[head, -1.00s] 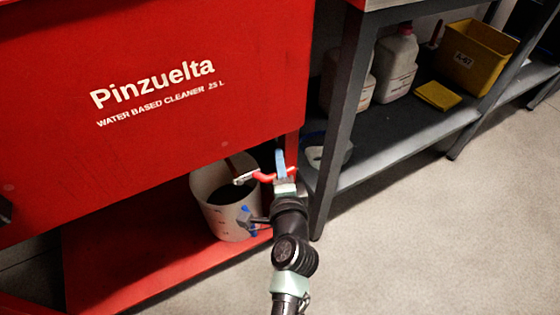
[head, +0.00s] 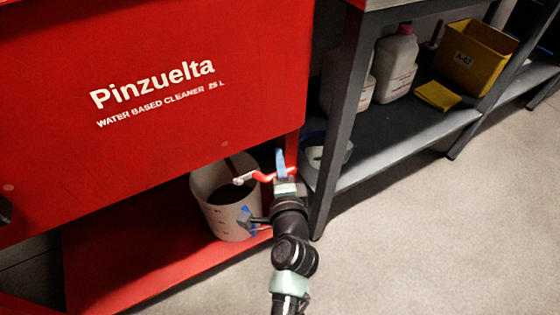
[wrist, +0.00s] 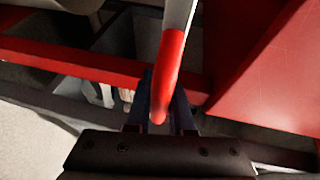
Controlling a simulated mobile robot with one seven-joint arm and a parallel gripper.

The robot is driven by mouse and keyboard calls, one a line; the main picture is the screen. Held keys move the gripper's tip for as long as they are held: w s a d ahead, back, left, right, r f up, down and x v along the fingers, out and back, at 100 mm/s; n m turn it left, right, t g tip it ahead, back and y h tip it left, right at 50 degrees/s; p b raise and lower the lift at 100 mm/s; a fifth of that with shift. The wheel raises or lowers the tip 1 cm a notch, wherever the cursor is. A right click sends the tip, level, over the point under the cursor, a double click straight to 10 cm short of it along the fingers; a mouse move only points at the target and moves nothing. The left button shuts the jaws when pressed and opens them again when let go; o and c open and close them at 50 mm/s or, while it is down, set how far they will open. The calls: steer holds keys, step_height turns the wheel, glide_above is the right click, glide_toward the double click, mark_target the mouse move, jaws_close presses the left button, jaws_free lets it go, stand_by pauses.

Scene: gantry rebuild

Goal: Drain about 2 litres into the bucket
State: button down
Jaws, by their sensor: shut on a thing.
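The white bucket (head: 233,223) stands on the red lower shelf under the cleaner tank, with dark content (head: 232,194) showing inside. A drain valve with a red lever (head: 262,176) sits above the bucket. My gripper (head: 281,164) is at the lever's right end. In the wrist view the red lever (wrist: 170,65) runs down between the two fingers of my gripper (wrist: 160,105), which is shut on it. The outlet and any stream from it are too small or hidden to make out.
The red tank (head: 150,110) marked Pinzuelta fills the left. A grey workbench (head: 335,120) stands close on the right, its leg near my arm. White jugs (head: 396,65) and a yellow bin (head: 477,55) stand on its lower shelf. The floor (head: 440,240) at right is clear.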

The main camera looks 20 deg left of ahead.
steer(key=f+m+p, duration=0.1)
steer(key=f+m+g+p, duration=0.1)
steer(key=f+m+p, duration=0.1)
steer(key=shift+s+a+f+g+p, duration=0.2)
steer(key=shift+s+f+g+p, duration=0.1)
steer(key=shift+s+g, duration=0.1)
steer(key=c, duration=0.8)
jaws_free()
steer(key=shift+r, duration=0.1)
steer(key=p+v, duration=0.3)
steer(key=v, duration=1)
steer(key=shift+w+d+p, duration=0.1)
steer(key=shift+p, duration=0.3)
